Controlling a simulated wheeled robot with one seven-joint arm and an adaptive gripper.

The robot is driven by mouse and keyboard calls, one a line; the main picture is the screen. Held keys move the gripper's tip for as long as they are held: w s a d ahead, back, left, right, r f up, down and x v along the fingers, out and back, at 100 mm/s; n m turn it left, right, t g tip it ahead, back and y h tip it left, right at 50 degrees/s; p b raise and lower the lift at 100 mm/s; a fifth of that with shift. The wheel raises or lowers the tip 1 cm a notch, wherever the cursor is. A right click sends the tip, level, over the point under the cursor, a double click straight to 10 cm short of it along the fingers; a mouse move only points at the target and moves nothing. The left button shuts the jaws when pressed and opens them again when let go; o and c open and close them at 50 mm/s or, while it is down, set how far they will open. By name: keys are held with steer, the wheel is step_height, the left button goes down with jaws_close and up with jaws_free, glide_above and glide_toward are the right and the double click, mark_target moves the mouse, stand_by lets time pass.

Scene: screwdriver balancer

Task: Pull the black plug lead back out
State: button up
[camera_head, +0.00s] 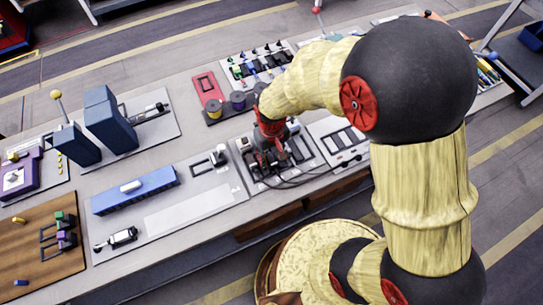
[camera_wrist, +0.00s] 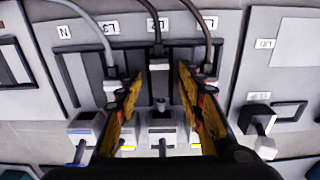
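In the wrist view a panel (camera_wrist: 88,62) carries several plugs with leads that run up out of the picture. A dark plug (camera_wrist: 158,64) with a dark lead (camera_wrist: 150,12) stands in the middle. In the head view my gripper (camera_head: 272,140) is low over the panel and largely hides the plugs.
White blocks (camera_wrist: 162,135) with coloured marks sit below the plugs. A neighbouring panel (camera_head: 335,140) with a black plug (camera_wrist: 258,115) lies to the right. A blue box (camera_head: 135,190) stands left. Spools (camera_head: 238,101) and a tool rack (camera_head: 255,65) lie behind.

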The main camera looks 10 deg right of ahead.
mark_target(272, 159)
step_height(272, 159, up, 12)
stand_by(0.7)
